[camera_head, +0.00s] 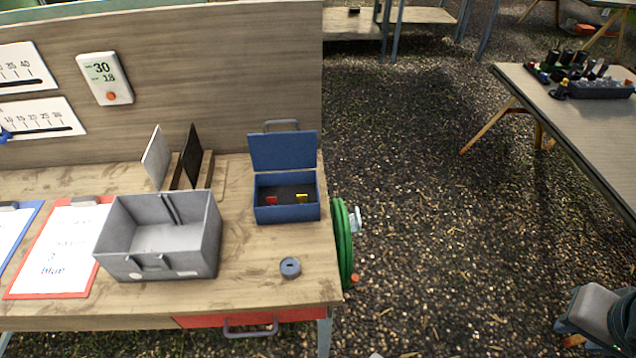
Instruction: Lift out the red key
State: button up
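The red key (271,200) stands inside a small blue box (287,214) on the wooden bench, toward its right end. Only a small red part of the key shows above the box's front wall. A yellow key (301,198) stands to its right in the same box. The box's blue lid (283,151) is raised open at the back. My gripper does not show; a grey and dark part at the bottom right corner seems to be my arm.
A grey open bin (118,242) stands left of the box. A small round blue-grey piece (290,267) lies in front of the box. A green hose (343,243) hangs at the bench's right edge. Gravel floor lies open between the bench and the right table (560,110).

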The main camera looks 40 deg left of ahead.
aim_at(272, 200)
jog(key=z, duration=0.05)
jog(key=i, duration=1.55)
jog(key=u, duration=3.8)
jog(key=i, duration=0.5)
